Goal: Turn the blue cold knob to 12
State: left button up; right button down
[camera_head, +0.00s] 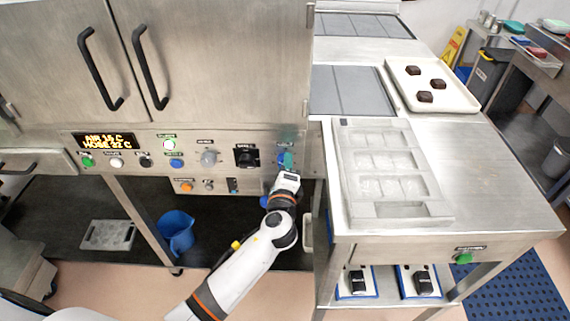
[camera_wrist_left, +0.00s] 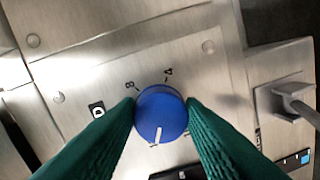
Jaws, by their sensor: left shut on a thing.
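The blue cold knob (camera_wrist_left: 160,100) sits on the steel panel between the fingers of my left gripper (camera_wrist_left: 161,117). The gripper's green fingers are shut on the knob, one on each side. The knob's white pointer line points down in the wrist view, slightly left of straight down. Small scale marks show above the knob, at its upper left and top; the rest of the scale is mostly hidden by the fingers. In the head view my left gripper (camera_head: 287,161) reaches up to the right end of the panel, with the knob (camera_head: 281,158) largely hidden. My right gripper is not in view.
The control panel (camera_head: 222,140) carries a lit display (camera_head: 104,141), several coloured buttons and a black switch (camera_head: 246,156) left of the gripper. Cabinet doors are above. A steel table with a clear mould tray (camera_head: 356,212) and a white tray (camera_head: 462,100) of dark pieces stands right.

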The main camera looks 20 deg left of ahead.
pick_arm(q)
jog(key=shift+f, duration=0.1)
dwell(0.4)
jog(key=o, duration=1)
jog(key=b+v, duration=0.1)
jog(key=v, duration=1.1)
jog(key=shift+b, duration=0.4)
